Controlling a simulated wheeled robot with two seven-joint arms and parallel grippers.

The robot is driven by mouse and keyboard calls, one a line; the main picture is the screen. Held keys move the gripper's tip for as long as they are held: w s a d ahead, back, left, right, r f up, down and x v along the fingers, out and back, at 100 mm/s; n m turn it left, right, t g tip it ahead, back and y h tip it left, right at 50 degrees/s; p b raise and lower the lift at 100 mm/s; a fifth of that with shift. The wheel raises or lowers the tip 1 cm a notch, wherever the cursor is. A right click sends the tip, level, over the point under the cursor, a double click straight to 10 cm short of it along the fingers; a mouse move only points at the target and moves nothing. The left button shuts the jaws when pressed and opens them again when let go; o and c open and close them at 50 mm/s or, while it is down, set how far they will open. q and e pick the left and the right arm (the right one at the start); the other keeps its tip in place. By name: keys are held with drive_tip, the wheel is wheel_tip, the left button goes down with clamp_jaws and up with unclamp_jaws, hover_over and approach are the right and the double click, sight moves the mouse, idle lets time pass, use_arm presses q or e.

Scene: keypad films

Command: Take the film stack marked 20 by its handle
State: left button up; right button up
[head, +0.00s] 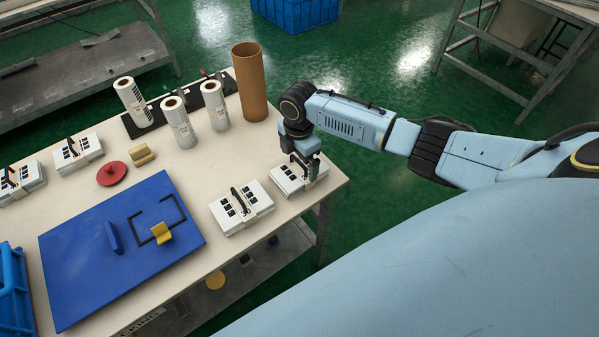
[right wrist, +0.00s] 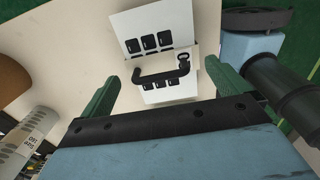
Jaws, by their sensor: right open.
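A white film stack (head: 287,181) with black keypad squares lies at the table's right corner, under my right gripper (head: 308,162). In the right wrist view, this stack (right wrist: 152,24) has a black handle (right wrist: 160,77). The handle shows between the two green fingers, which stand apart with clear room on both sides. I cannot tell how far the fingertips are above the stack. No number 20 is readable on any stack. A similar stack (head: 236,215) lies just left of it. My left gripper is not in view.
Two more film stacks (head: 78,153) (head: 17,186) lie at the left. A blue board (head: 90,250) with a yellow block (head: 161,234) fills the front. White rolls (head: 178,123) and a brown tube (head: 249,85) stand at the back.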

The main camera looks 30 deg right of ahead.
sight(299, 164)
drive_tip(key=f, duration=0.2)
drive_tip(key=f+b, duration=0.1)
drive_tip(key=f, duration=0.1)
drive_tip(key=shift+s+f, duration=0.2)
drive_tip(key=shift+f, duration=0.05)
drive_tip(key=c, duration=0.7)
drive_tip(key=shift+c, duration=0.9)
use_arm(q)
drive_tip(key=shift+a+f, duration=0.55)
